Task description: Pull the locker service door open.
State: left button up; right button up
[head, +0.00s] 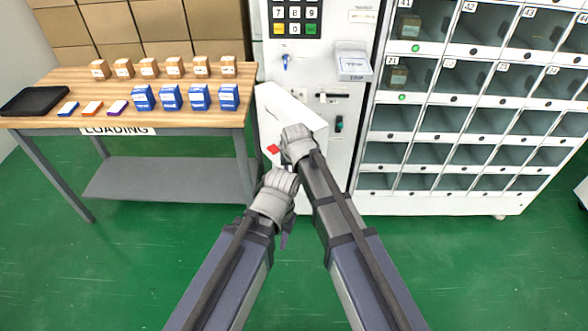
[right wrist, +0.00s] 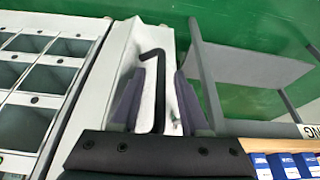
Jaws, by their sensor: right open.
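The white locker service door (head: 290,112) is at the lower left of the white machine in the head view and appears angled out from its front. A red mark (head: 273,149) shows low on it. My right gripper (head: 292,160) is in front of the door and hides part of it. In the right wrist view its two fingers (right wrist: 155,100) are apart, with a black bent bar (right wrist: 160,75) and a white strip between them. Whether they touch these is unclear. My left gripper (head: 284,232) is lower, in front of the machine, and its fingers are too unclear to judge.
A wooden loading table (head: 195,72) with small boxes and a black tray (head: 35,100) stands to the left, close to the door. Locker compartments (head: 455,119) are on the right. A keypad (head: 295,15) is above. The green floor (head: 120,255) in front is clear.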

pick_arm(q)
notch_tip(320, 180, up, 7)
jog(key=p, duration=0.7)
pick_arm(e)
jog(key=v, duration=0.7)
jog(key=shift+r, duration=0.35)
jog(key=shift+s, duration=0.1)
jog(key=shift+c, duration=0.2)
